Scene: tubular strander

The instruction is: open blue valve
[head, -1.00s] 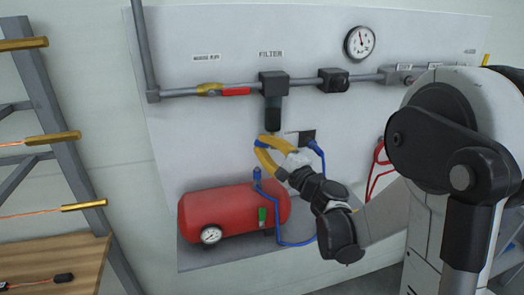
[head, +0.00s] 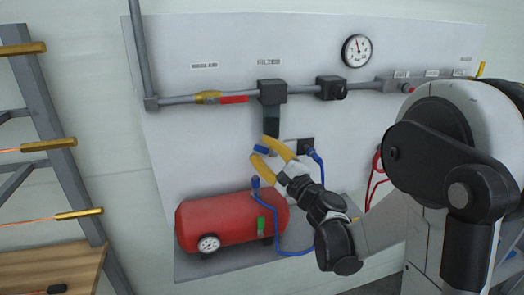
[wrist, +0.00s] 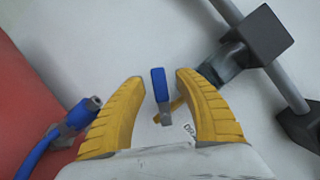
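The blue valve handle (wrist: 159,86) is a short blue lever. In the wrist view it stands between my two yellow fingers, with a gap on either side. In the head view the blue handle (head: 262,150) shows as a small piece at the fingertips, below the filter (head: 271,105). My gripper (head: 260,147) is open around the handle and holds nothing. It also shows open in the wrist view (wrist: 160,77). The valve's body is mostly hidden by the fingers in the head view.
A red tank (head: 228,222) with a gauge and blue hose (head: 298,250) lies below my gripper. A blue hose fitting (wrist: 82,115) is close to the left finger. A grey pipe (head: 190,99) with a red-handled valve (head: 232,99) runs above.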

